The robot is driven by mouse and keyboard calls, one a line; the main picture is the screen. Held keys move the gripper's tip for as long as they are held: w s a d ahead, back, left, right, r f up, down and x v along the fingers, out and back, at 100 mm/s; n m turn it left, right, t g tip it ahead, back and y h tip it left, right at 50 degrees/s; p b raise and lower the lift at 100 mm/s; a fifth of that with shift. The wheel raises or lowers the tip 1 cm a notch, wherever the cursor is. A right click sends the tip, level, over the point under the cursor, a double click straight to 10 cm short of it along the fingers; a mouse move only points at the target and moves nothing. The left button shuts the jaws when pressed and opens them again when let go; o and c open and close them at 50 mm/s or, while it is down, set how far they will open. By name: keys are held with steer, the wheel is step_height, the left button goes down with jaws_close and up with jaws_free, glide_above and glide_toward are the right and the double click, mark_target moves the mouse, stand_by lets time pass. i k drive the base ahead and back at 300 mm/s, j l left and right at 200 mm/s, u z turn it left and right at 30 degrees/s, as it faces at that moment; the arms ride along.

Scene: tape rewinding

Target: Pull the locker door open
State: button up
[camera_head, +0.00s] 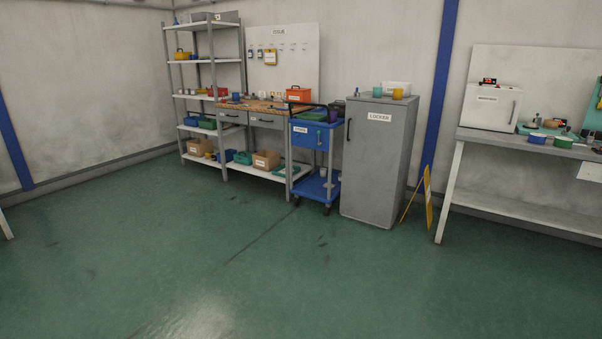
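The grey locker (372,160) stands upright against the back wall, right of the middle of the view, with a white label reading LOCKER near its top. Its door is shut. A dark vertical handle (348,130) is on the left side of the door front. Cups and a white box stand on the locker's top. My gripper is not in view, and no part of my arm shows.
A blue cart (316,136) stands close to the locker's left side. A yellow folded sign (428,198) leans at its right, by a workbench (530,147) with a white cabinet. A shelf rack (212,62) stands further left. The green floor (250,260) in front is clear.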

mark_target(374, 133)
steer(key=i, duration=5.65)
